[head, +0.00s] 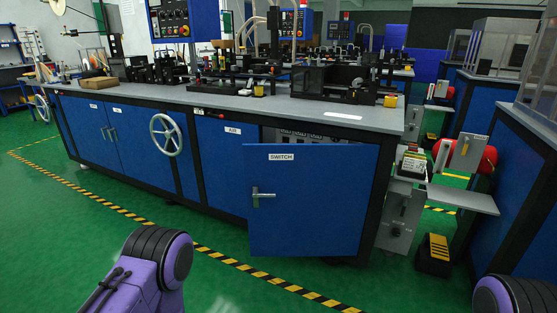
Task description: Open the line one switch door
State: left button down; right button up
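The blue switch door (310,218), with a white "SWITCH" label (281,156), is on the front of the long blue workbench. It stands partly open, its left, handle-side edge swung out toward me and its right edge near the bench's corner post. Its silver handle (263,195) is near the left edge, with nothing on it. Above the door's top edge, part of the cabinet inside (308,136) shows grey panels; the door hides the rest. Purple parts of my arms show at the bottom left and bottom right. Neither gripper is in view.
Left of the switch door is a blue panel labelled "AIR" (232,130), then a grey handwheel (166,135). A grey machine with a shelf (462,198) and a black-and-yellow block (435,254) stand to the right. Green floor with striped tape (225,258) is clear in front.

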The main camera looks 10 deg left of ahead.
aim_at(319, 208)
jog(key=u, duration=0.7)
jog(key=i, duration=1.2)
jog(key=z, duration=0.2)
